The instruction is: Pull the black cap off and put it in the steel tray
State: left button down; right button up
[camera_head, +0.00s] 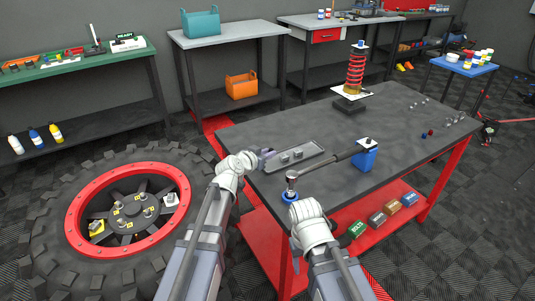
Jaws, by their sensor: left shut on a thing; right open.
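The steel tray (312,159) is a long, shallow grey tray near the left edge of the dark workbench, with small dark grey pieces in it. My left gripper (265,156) is at the tray's left end, beside its rim. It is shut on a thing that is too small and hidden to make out. I cannot clearly pick out the black cap in this view.
A red coil spring (355,70) stands at the back. Small loose parts lie to the right. A large tyre (60,250) is at left.

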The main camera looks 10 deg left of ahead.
aim_at(267, 168)
pick_arm(q)
jog(key=shift+f+b, duration=1.85)
jog(key=shift+f, duration=0.2)
jog(key=c, duration=0.7)
grip_release()
jog(key=shift+r, duration=0.1)
notch_tip(267, 168, up, 10)
jog(key=p, duration=1)
